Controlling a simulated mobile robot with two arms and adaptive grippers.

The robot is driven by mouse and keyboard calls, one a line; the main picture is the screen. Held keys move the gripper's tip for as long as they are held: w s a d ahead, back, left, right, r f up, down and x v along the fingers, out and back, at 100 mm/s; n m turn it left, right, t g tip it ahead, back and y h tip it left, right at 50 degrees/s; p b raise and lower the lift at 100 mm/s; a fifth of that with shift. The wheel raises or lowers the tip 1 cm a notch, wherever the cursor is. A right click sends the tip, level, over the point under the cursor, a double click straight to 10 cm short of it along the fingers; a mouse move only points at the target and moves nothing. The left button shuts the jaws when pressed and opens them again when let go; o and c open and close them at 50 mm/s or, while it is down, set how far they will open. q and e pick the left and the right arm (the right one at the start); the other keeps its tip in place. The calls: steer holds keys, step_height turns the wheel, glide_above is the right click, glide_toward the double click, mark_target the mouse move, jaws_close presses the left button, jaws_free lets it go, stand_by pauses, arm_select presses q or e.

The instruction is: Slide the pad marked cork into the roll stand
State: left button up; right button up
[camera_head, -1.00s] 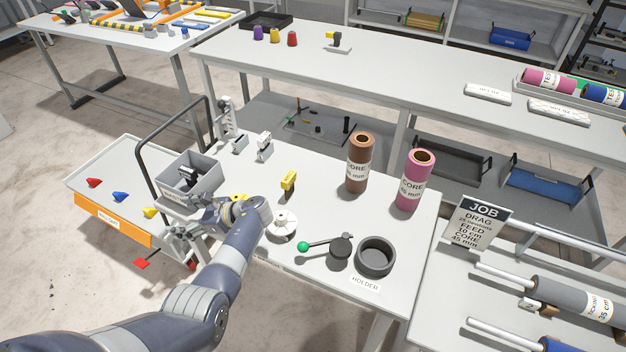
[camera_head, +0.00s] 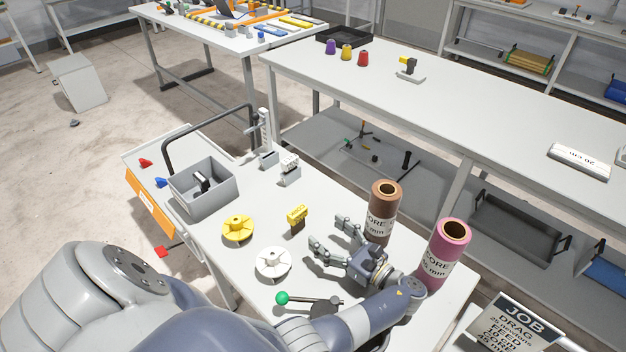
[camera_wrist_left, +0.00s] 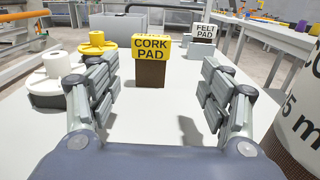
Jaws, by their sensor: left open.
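The cork pad (camera_head: 297,215) is a small upright block with a yellow top and brown lower part, standing on the near bench. In the left wrist view its CORK PAD label (camera_wrist_left: 150,48) faces me, centred between the fingers. My left gripper (camera_head: 326,230) is open and empty, low over the bench, its fingers pointing at the pad with a gap before it. The white FELT PAD block (camera_wrist_left: 203,33) stands behind it; it also shows in the head view (camera_head: 290,168). I cannot make out the roll stand. My right gripper is not in view.
A brown core roll (camera_head: 382,212) stands close beside the left gripper, a pink one (camera_head: 446,252) farther right. A yellow flanged hub (camera_head: 238,229), a white one (camera_head: 273,262) and a green-knobbed lever (camera_head: 300,299) are nearby. A grey bin (camera_head: 205,190) sits left.

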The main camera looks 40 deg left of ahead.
mark_target(301, 218)
arm_select(q)
steer(key=a, duration=0.3)
steer(key=a+p, duration=0.1)
steer(key=shift+s+a+r, duration=0.35)
steer(key=shift+a, duration=0.05)
steer(key=shift+w+a+f, duration=0.1)
steer(key=shift+a, duration=0.2)
steer(key=shift+a+p, duration=0.3)
steer(key=a+p, duration=0.1)
steer(key=a, duration=0.2)
steer(key=shift+a, duration=0.25)
steer(key=shift+a+f, duration=0.15)
steer(key=shift+a, duration=0.35)
steer(key=shift+d, duration=0.1)
steer(key=c, duration=1.1)
steer(key=shift+c, duration=0.8)
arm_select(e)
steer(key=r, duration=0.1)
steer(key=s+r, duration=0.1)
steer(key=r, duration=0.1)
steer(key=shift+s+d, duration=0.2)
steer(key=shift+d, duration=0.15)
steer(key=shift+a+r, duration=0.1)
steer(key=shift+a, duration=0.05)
